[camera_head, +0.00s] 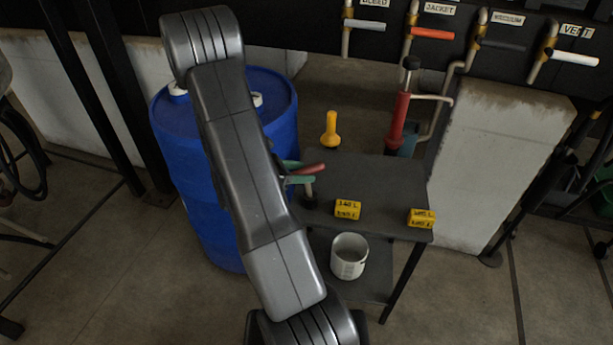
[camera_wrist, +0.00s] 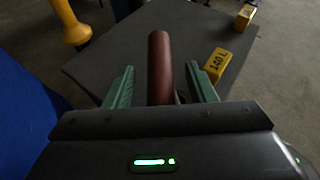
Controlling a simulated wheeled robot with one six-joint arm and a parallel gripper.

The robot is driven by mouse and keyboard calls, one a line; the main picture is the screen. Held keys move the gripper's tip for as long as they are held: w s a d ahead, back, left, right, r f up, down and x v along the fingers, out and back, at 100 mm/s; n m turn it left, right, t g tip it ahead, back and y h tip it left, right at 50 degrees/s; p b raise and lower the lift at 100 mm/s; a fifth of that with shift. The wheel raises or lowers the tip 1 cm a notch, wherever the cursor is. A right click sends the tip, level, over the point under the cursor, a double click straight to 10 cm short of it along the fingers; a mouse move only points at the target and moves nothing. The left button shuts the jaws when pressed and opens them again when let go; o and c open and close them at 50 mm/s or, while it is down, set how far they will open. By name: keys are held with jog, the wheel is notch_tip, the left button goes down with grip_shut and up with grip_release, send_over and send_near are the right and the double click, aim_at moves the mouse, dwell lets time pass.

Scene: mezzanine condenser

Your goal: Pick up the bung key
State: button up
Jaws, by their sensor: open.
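What I take to be the bung key (camera_head: 309,169) has a dark red bar-shaped handle, above a small post with a dark foot on the grey table (camera_head: 385,175). In the wrist view the handle (camera_wrist: 160,62) lies between the two green fingers of my gripper (camera_wrist: 159,85) and points away from the camera. The fingers are open, with a gap visible on the left side; on the right the handle sits nearer the finger. In the head view my gripper (camera_head: 294,173) is at the table's left edge, partly hidden by my arm. The handle's near end is hidden by the gripper body.
A blue drum (camera_head: 275,105) stands left of the table. A yellow object (camera_head: 331,130) and two yellow labelled blocks (camera_head: 347,209) (camera_head: 421,218) are on the table. A white bucket (camera_head: 349,256) is on the lower shelf. A red pump-like cylinder (camera_head: 398,120) and labelled levers (camera_head: 433,33) are behind.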

jog(key=shift+x, duration=0.9)
grip_shut()
